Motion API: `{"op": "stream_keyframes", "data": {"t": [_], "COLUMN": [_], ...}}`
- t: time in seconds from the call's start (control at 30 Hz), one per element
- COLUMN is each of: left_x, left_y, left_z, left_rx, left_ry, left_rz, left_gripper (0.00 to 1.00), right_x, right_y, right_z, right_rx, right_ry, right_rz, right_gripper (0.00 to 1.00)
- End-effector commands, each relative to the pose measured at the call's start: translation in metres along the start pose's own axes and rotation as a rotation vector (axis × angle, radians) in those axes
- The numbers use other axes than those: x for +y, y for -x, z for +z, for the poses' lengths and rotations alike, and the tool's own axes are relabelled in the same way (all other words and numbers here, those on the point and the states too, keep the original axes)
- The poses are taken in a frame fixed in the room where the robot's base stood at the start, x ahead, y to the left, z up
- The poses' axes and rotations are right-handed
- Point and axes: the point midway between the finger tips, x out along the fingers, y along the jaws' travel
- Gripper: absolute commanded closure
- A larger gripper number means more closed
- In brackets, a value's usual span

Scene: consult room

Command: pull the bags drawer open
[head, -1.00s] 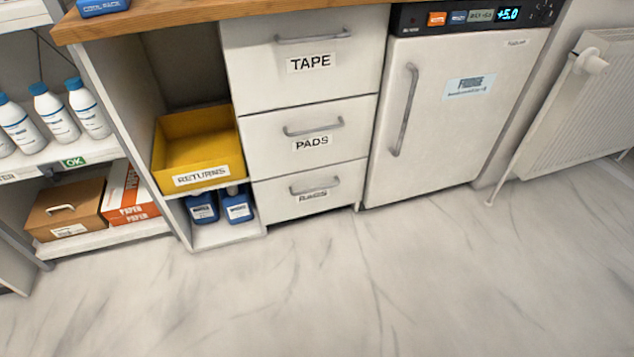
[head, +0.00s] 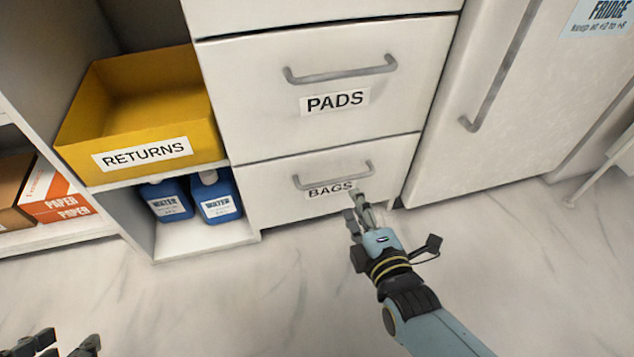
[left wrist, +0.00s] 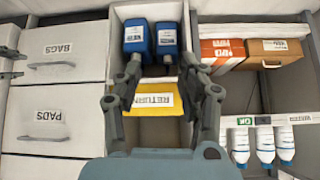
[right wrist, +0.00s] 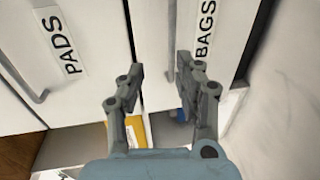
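The bags drawer (head: 275,205) is the lowest white drawer, flush with the cabinet front, with a grey bar handle (head: 333,178) above its BAGS label. My right gripper (head: 358,205) is just below and right of that label in the head view, apart from the handle as far as I can tell. In the right wrist view my right gripper (right wrist: 160,68) is open and empty, its fingers near the BAGS label (right wrist: 205,30). My left gripper (head: 58,343) is at the bottom left corner; the left wrist view shows it open and empty (left wrist: 160,68). The bags drawer also shows there (left wrist: 85,72).
The pads drawer (head: 240,110) is shut above. A yellow returns bin (head: 130,125) and blue water bottles (head: 217,197) stand in open shelves to the left. The fridge (head: 470,160) is to the right. The marble floor in front (head: 230,300) is clear.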

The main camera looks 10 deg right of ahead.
Motion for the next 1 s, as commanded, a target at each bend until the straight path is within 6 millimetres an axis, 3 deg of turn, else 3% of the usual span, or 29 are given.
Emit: {"op": "stream_keyframes", "data": {"t": [0.03,0.1,0.37,0.6,0.83,0.9,1.0], "left_x": [0.001,0.002,0.003,0.006,0.011,0.01,0.01], "left_y": [-0.008,-0.01,-0.017,-0.027,-0.024,-0.023,-0.021], "left_z": [0.019,0.028,0.039,0.054,0.068,0.044,0.024], "left_rx": [-0.028,-0.043,0.003,0.159,0.321,0.396,0.476], "left_ry": [0.0,0.0,-0.001,-0.008,-0.017,-0.023,-0.03], "left_rz": [0.002,0.003,0.002,-0.001,0.001,-0.001,-0.001], "left_gripper": [0.6,0.6,0.6,0.6,0.6,0.6,0.6], "right_x": [-0.017,-0.021,-0.021,-0.024,-0.024,-0.023,-0.022], "right_y": [-0.001,-0.004,-0.021,-0.057,-0.091,-0.095,-0.103], "right_z": [-0.002,-0.003,-0.003,-0.003,-0.003,-0.003,-0.003], "right_rx": [0.0,-0.001,-0.001,0.0,0.0,0.0,-0.001], "right_ry": [-0.005,-0.008,-0.008,-0.008,-0.009,-0.009,-0.009], "right_rz": [-0.012,-0.011,-0.006,-0.009,-0.01,-0.01,-0.009], "right_gripper": [0.66,0.66,0.66,0.66,0.66,0.66,0.66]}}
